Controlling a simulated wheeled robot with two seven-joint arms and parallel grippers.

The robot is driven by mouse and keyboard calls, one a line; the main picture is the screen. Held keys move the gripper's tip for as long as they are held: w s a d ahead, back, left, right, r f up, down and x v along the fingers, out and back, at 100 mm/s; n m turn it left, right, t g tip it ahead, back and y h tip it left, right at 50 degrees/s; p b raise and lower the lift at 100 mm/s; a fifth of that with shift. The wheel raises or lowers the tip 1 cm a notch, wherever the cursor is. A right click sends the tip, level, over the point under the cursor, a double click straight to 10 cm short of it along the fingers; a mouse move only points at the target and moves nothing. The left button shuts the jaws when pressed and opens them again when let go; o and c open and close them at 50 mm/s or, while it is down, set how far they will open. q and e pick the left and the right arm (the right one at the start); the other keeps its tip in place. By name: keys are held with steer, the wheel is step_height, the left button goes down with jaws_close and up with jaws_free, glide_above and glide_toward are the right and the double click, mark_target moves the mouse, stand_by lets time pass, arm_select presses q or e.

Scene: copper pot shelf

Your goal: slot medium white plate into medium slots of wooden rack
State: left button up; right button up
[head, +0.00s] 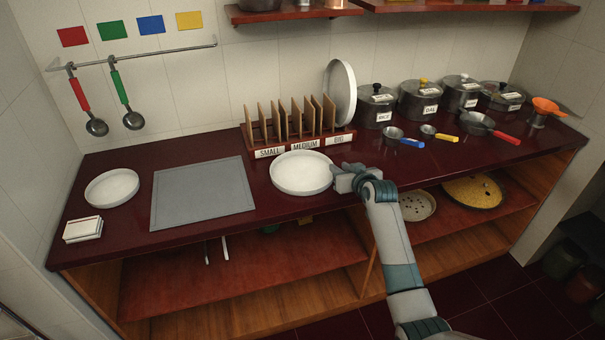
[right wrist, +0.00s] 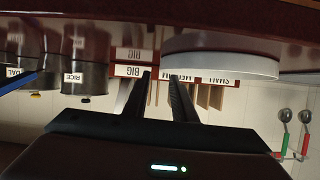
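A round white plate (head: 302,173) lies flat on the dark red counter, in front of the wooden rack. It looks medium-sized and shows edge-on in the right wrist view (right wrist: 220,66). The wooden rack (head: 260,141) has upright dividers and SMALL, MEDIUM and BIG labels. A large white plate (head: 342,92) stands upright at its BIG end; the medium slots look empty. My right gripper (head: 341,177) is at the plate's right edge. In the right wrist view its fingers (right wrist: 160,77) are apart with no plate visible between them; contact with the rim is unclear. My left gripper is out of view.
A smaller white plate (head: 112,188), a grey board (head: 203,192) and a white stack (head: 83,229) are to the left. Labelled pots (head: 376,107) and small pans (head: 476,124) stand at the back right. Ladles (head: 97,127) hang on the wall.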

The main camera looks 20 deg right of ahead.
steer(key=shift+w, duration=0.1)
steer(key=shift+f+p+x, duration=0.2)
steer(key=shift+p+x, duration=0.45)
steer(key=shift+x, duration=1.85)
steer(key=shift+a, duration=0.15)
jaws_close()
